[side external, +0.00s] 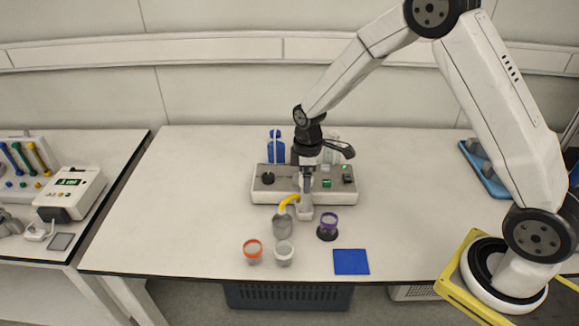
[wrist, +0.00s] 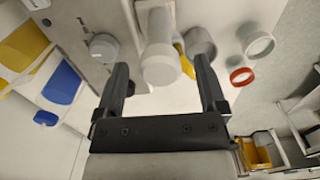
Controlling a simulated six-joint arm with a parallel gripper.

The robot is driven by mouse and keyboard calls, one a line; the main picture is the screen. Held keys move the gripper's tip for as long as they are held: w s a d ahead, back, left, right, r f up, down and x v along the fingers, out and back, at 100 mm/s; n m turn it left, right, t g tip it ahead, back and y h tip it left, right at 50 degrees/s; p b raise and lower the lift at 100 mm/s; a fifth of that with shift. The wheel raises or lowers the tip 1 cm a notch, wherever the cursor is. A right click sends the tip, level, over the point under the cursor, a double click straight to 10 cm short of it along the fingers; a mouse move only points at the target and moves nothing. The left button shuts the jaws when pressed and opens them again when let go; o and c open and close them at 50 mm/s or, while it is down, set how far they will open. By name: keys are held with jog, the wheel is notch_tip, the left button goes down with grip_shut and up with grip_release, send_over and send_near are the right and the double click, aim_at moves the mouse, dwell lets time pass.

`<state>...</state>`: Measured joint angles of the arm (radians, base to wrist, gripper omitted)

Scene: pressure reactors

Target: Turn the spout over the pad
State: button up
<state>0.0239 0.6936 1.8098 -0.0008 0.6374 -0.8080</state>
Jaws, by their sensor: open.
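The yellow curved spout (side external: 288,201) sticks out to the front left of the reactor in the side view, with its end over a grey beaker (side external: 282,226). The blue pad (side external: 351,262) lies flat near the table's front edge, to the right of the spout. My gripper (side external: 307,182) points down at the reactor, just right of the spout. In the wrist view my gripper (wrist: 161,75) is open, with a pale cylinder (wrist: 160,62) between or just beyond its fingers. The spout (wrist: 186,62) shows partly behind that cylinder. I cannot tell whether the fingers touch anything.
The reactor base (side external: 262,194) has knobs and buttons. A blue bottle (side external: 276,149) stands behind it. An orange-rimmed cup (side external: 253,251), a white cup (side external: 284,253) and a purple-ringed cup (side external: 328,226) stand in front. A blue tray (side external: 484,174) lies at the right.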

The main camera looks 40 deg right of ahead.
grip_shut()
jog(key=shift+n, duration=0.4)
jog(key=n, duration=1.2)
jog(key=shift+n, duration=0.3)
jog(key=n, duration=0.4)
jog(key=shift+n, duration=0.3)
dwell(0.3)
